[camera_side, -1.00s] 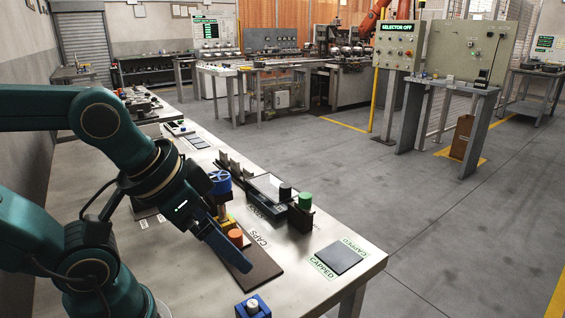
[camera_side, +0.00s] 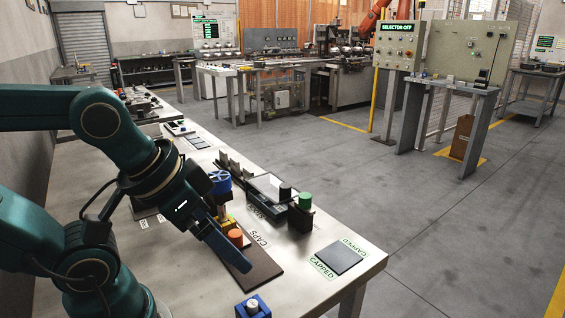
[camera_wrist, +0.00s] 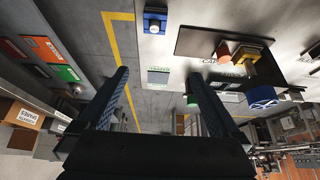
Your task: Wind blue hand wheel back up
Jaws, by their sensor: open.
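The blue hand wheel (camera_side: 220,181) has a spoked top and stands upright on the bench, just behind my gripper in the side view. It also shows in the wrist view (camera_wrist: 262,97) at the right, outside my fingers.
A dark CAPPED pad (camera_side: 340,257) lies at the bench's right end. A blue block with a pale knob (camera_side: 253,307) is at the near edge. A green-topped post (camera_side: 304,203) and a grey tray (camera_side: 268,187) stand right of the wheel. Bare bench lies between board and pad.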

